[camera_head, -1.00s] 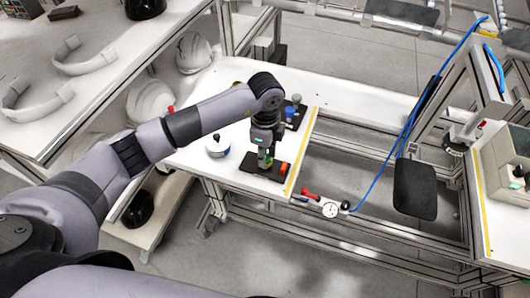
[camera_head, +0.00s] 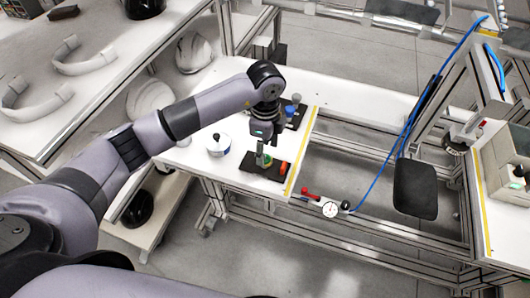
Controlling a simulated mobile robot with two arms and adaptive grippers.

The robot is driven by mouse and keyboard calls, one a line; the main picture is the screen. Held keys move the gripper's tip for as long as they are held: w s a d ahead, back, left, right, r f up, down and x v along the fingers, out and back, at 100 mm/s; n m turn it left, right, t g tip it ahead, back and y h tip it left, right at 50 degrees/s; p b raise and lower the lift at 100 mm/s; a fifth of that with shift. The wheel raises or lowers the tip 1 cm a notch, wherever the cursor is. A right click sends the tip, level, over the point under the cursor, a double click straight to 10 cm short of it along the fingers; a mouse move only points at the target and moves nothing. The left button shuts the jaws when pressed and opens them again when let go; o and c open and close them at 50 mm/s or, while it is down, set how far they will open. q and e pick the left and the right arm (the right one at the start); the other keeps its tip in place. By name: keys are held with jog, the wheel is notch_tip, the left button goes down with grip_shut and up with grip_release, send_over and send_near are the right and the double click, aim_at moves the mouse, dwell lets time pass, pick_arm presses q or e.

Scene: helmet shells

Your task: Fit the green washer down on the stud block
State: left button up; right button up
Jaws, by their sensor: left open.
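The green washer (camera_head: 267,160) is a small green spot on a dark block (camera_head: 249,166), which looks like the stud block, near the front of the white table. A slim grey upright piece (camera_head: 259,153) stands at the washer's left side; I cannot tell whether the washer is around a stud or flat on the block. My left gripper (camera_head: 264,140) is open, pointing down just above the washer, and partly hides the area. An orange-red piece (camera_head: 284,167) sits at the block's right end. My right gripper is not in view.
A second dark plate with a blue piece (camera_head: 290,111) and a grey piece lies behind the gripper. A white jar (camera_head: 218,145) stands to the left. A yellow strip (camera_head: 300,155) marks the table's right edge. Pale helmet shells (camera_head: 150,98) sit on the left shelf.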

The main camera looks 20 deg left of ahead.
pick_arm(q)
notch_tip(320, 180, up, 9)
dwell(0.3)
jog(key=shift+r, duration=0.1)
